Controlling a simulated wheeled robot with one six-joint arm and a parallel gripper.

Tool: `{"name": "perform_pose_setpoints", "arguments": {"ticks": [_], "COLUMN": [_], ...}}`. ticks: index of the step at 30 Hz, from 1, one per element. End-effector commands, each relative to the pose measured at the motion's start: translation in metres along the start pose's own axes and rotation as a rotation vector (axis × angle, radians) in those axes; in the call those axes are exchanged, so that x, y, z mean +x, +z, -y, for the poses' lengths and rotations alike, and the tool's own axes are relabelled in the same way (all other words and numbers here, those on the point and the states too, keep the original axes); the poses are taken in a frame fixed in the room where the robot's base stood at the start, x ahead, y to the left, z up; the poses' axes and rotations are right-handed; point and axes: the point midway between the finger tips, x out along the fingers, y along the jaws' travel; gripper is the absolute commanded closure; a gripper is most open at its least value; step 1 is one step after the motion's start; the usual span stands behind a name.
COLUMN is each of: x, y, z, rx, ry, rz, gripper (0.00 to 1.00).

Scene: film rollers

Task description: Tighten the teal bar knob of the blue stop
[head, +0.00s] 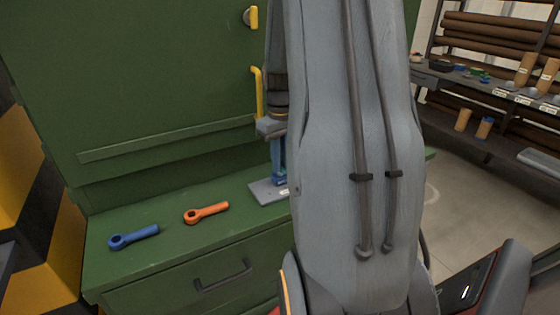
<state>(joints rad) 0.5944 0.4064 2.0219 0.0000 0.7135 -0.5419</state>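A blue upright part (278,158), which looks like the blue stop, stands on a grey plate (266,192) on the green bench top. My grey arm hides its right side. I cannot make out the teal bar knob; it may be behind the arm. My gripper (271,127) shows only in part, just above the blue part at the arm's left edge. Its fingers are largely hidden, so I cannot tell whether they are open or touch anything.
An orange ring-ended tool (207,213) and a blue one (134,236) lie on the green bench (160,263), left of the plate. A yellow handle (258,92) is on the green panel behind. Shelves with rollers and cups (484,128) stand at right. Floor shows between.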

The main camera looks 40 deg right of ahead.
Motion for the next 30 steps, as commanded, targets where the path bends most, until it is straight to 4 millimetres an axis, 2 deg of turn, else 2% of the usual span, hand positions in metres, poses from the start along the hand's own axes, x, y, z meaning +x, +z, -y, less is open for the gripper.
{"name": "perform_pose_setpoints", "arguments": {"ticks": [9, 17, 18, 21, 30], "x": [-0.0014, -0.0011, -0.0011, -0.001, -0.002], "y": [-0.0003, -0.0009, -0.0009, -0.0008, -0.0007], "z": [-0.0002, -0.0004, -0.0004, -0.0004, -0.0004], "rx": [0.126, 0.132, 0.132, 0.131, 0.131], "ry": [0.0, 0.001, 0.001, 0.001, 0.001], "rz": [0.0, -0.001, -0.001, -0.001, -0.001], "gripper": [1.0, 1.0, 0.81, 0.67, 0.67]}}
